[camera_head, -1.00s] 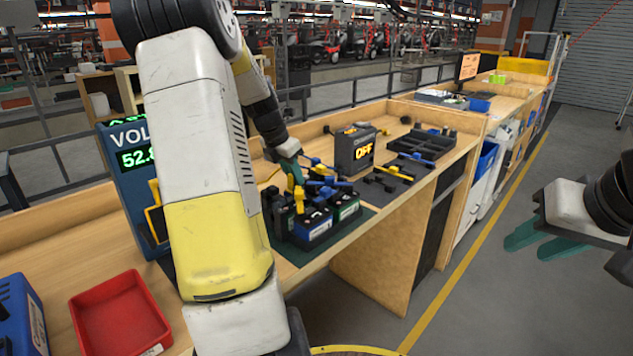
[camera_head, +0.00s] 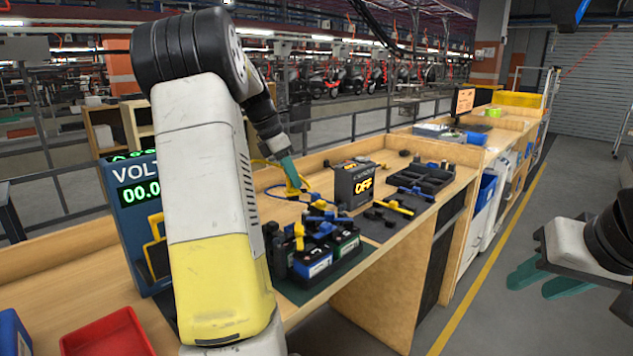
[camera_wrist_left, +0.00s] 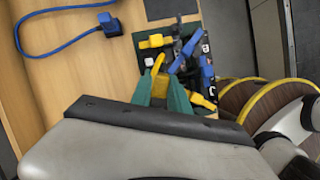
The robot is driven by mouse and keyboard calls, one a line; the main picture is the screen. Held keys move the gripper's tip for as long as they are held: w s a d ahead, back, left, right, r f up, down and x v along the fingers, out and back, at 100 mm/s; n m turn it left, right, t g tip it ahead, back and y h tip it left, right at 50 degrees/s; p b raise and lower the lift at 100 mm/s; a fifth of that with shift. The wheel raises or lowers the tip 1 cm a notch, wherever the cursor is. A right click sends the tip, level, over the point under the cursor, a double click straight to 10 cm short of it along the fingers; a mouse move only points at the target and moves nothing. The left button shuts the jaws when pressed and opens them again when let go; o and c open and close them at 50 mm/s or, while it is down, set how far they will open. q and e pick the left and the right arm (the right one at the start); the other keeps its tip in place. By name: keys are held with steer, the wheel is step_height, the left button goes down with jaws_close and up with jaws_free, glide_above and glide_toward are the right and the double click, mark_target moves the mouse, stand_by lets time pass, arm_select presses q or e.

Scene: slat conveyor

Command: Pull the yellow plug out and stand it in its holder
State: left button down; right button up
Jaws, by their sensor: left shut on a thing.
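My left gripper (camera_head: 288,165) is shut on the yellow plug (camera_head: 292,185) and holds it above the back of the battery group, with a yellow cable running off to its left. The left wrist view shows the yellow plug (camera_wrist_left: 158,64) between the green fingertips (camera_wrist_left: 168,88). Dark batteries with blue and green labels (camera_head: 314,268) stand on a green mat (camera_head: 345,265); another yellow connector (camera_head: 299,236) sits upright on them. I cannot make out which fixture is the plug's holder. My right gripper (camera_head: 545,282) is open and empty, over the floor at the right.
A voltmeter (camera_head: 138,190) reads 00.0. A dark box (camera_head: 353,184) reads OFF. A black compartment tray (camera_head: 425,177) and yellow-handled tools (camera_head: 393,207) lie to its right. A blue plug with cable (camera_wrist_left: 110,25) lies on the bench. A red tray (camera_head: 105,335) is front left.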

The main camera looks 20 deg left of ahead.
arm_select(q)
steer(key=m+g, duration=0.1)
steer(key=m, duration=0.2)
steer(key=m+g+h, duration=0.1)
steer(key=m, duration=0.3)
steer(key=shift+w+f, duration=0.1)
steer(key=m+g, duration=0.1)
steer(key=m, duration=0.2)
steer(key=m+g, duration=0.1)
steer(key=m, duration=0.2)
steer(key=shift+g, duration=0.4)
steer(key=shift+s+a, duration=0.1)
steer(key=shift+s, duration=0.1)
steer(key=s+a+f, duration=0.1)
steer(key=s+a, duration=1.2)
steer(key=shift+s+a+f, duration=0.15)
steer(key=shift+f, duration=0.1)
steer(key=shift+f, duration=4.85)
steer(key=shift+f, duration=1.1)
